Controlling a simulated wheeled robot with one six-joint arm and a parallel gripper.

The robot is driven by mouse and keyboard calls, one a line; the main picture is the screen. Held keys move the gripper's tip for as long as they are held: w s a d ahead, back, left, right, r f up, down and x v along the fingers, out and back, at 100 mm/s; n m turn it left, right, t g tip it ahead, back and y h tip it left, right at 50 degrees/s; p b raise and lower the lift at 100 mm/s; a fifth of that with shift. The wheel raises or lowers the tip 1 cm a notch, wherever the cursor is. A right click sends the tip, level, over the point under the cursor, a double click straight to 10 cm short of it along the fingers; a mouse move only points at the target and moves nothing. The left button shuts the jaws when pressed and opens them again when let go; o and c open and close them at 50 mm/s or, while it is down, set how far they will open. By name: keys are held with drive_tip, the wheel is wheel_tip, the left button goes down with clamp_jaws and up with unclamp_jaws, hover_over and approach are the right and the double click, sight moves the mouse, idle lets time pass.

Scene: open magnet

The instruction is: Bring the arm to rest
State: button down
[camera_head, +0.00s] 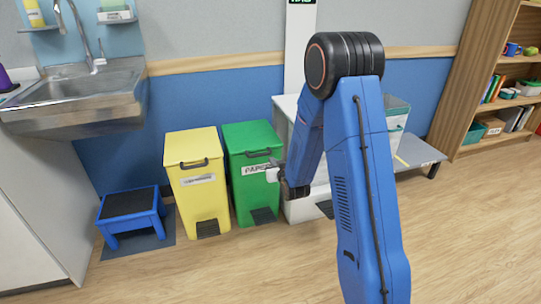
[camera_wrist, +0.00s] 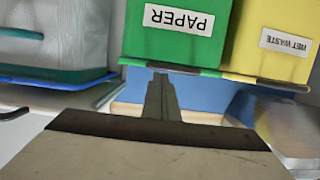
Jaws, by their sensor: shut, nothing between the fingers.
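My blue arm is raised in the head view, bent at a black joint high up, with its forearm hanging down to the left. My gripper (camera_head: 272,165) is at the forearm's lower end, in front of the green bin (camera_head: 252,145) in the picture. In the wrist view my gripper (camera_wrist: 161,82) is shut, its fingers together with nothing between them. The wrist picture is upside down; the green bin (camera_wrist: 175,45) with its PAPER label lies beyond the fingers. Whether the gripper touches the bin cannot be told.
A yellow bin (camera_head: 197,175) labelled WET WASTE stands left of the green one. A white bin (camera_head: 287,115) is partly hidden behind my arm. A blue step stool (camera_head: 130,212), a steel sink (camera_head: 75,95) and a bookshelf (camera_head: 500,80) stand around. The wooden floor in front is clear.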

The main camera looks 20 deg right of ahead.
drive_tip(key=s+r+g, duration=0.3)
drive_tip(key=s+r, duration=0.4)
drive_tip(key=s, duration=0.2)
drive_tip(key=s+r+g, duration=0.2)
drive_tip(key=s+r, duration=0.4)
drive_tip(key=s, duration=0.4)
drive_tip(key=s+r+g, duration=0.2)
drive_tip(key=s+r, duration=0.1)
drive_tip(key=s, duration=1.3)
drive_tip(key=s+a+r+g, duration=0.1)
drive_tip(key=s+r+g, duration=0.1)
drive_tip(key=s, duration=1.4)
drive_tip(key=shift+a+r+g, duration=0.15)
drive_tip(key=shift+r+g, duration=0.25)
drive_tip(key=shift+g, duration=0.4)
